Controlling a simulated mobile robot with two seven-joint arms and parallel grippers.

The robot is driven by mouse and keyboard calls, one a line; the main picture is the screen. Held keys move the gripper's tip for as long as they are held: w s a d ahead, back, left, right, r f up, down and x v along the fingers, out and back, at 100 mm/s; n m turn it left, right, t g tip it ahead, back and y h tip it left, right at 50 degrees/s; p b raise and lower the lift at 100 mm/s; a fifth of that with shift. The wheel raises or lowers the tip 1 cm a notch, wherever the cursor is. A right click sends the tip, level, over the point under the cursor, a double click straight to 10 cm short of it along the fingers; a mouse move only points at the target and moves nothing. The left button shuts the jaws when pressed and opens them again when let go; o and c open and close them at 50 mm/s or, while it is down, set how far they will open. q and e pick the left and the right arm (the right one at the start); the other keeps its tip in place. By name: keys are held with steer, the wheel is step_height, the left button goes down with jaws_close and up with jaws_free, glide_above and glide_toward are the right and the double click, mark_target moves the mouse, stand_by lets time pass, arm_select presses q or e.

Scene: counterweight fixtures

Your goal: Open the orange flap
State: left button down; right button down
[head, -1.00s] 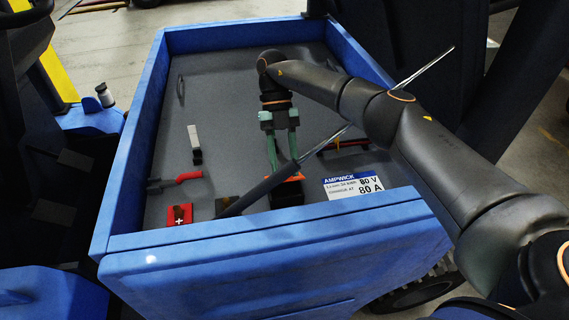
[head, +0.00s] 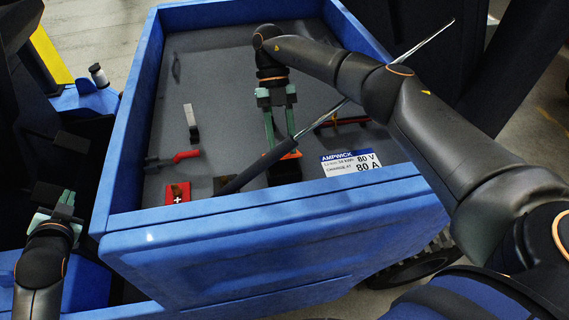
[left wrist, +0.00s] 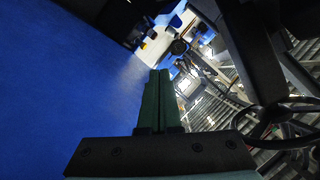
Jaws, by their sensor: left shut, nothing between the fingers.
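An orange piece (head: 291,155), which looks like the flap, sits on a small black block (head: 284,173) inside the blue compartment, in the head view. A dark rod partly hides it. My right gripper (head: 281,145) points down at it from above, its green fingers apart; whether the fingertips touch it is hidden. My left gripper (head: 68,198) is at the lower left, outside the blue wall, far from the orange piece. Its fingers are together and empty. In the left wrist view the same closed fingers (left wrist: 157,100) point away beside a blue surface; no orange piece shows there.
The dark rod (head: 258,168) with a silver shaft slants across the compartment in front of my right gripper. Blue walls (head: 240,206) surround the grey floor. A red connector (head: 178,193), a red-ended lever (head: 186,156) and a white label (head: 351,164) are inside.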

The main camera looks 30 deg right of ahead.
arm_select(q)
steer(key=w+d+r+m, duration=0.2)
steer(key=w+d+r, duration=0.15)
steer(key=r, duration=0.35)
steer(key=s+d+r+m+g+h, duration=0.15)
steer(key=d+m, duration=0.25)
steer(key=d, duration=0.5)
steer(key=d+r+m+h, duration=0.1)
steer(key=d+m+h, duration=0.15)
steer(key=d, duration=0.65)
steer(key=s+d+r+m+g+h, duration=0.1)
steer(key=s+d+m+g, duration=0.1)
steer(key=s+d+m, duration=0.45)
steer(key=s+d+m+g, duration=0.2)
steer(key=s+d+m, duration=0.2)
steer(key=d, duration=0.6)
steer(key=s+d+f+m+g+y, duration=0.1)
steer(key=s+d+m+g+y, duration=0.3)
steer(key=s+m, duration=0.65)
steer(key=w+d+f+t, duration=0.1)
steer(key=f, duration=0.1)
steer(key=w+d+f, duration=0.1)
steer(key=w+f, duration=0.1)
steer(key=f, duration=0.1)
steer(key=w+f+t+h, duration=0.1)
steer(key=f, duration=0.2)
steer(key=shift+w+d+f+t, duration=0.25)
steer(key=shift+d+t, duration=0.1)
steer(key=shift+d, duration=0.05)
